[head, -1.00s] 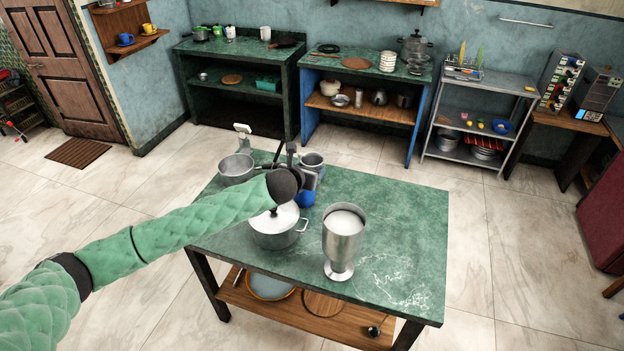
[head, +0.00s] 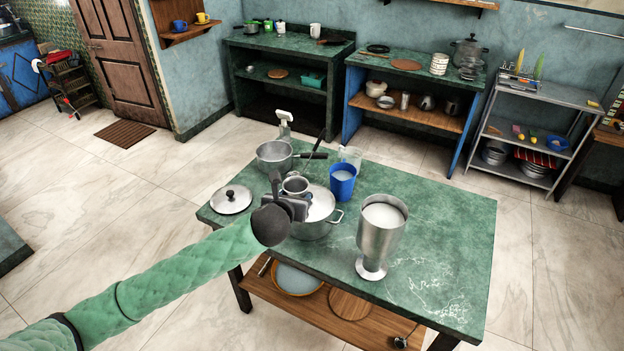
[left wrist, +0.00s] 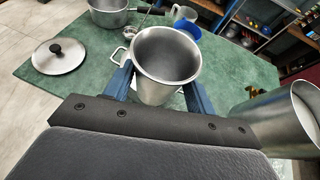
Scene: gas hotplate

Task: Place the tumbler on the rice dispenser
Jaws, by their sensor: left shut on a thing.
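The tumbler (head: 296,186) is a small steel cup with a flared rim. My left gripper (head: 298,203) is shut on it. In the left wrist view the tumbler (left wrist: 167,62) is between the two blue fingers (left wrist: 160,82), its mouth facing the camera, and looks empty. In the head view the tumbler overlaps the left part of a steel pot (head: 318,230); the gap between them is unclear. I cannot make out a thing that is surely the rice dispenser. A tall footed steel vessel (head: 379,245) with white contents stands right of the pot; it also shows in the left wrist view (left wrist: 270,125).
On the green table (head: 450,250) are a blue cup (head: 342,187), a clear jug (head: 350,157), a saucepan (head: 273,160) and a lid (head: 231,200). The table's right part is clear. A metal shelf (head: 545,95) stands behind at right.

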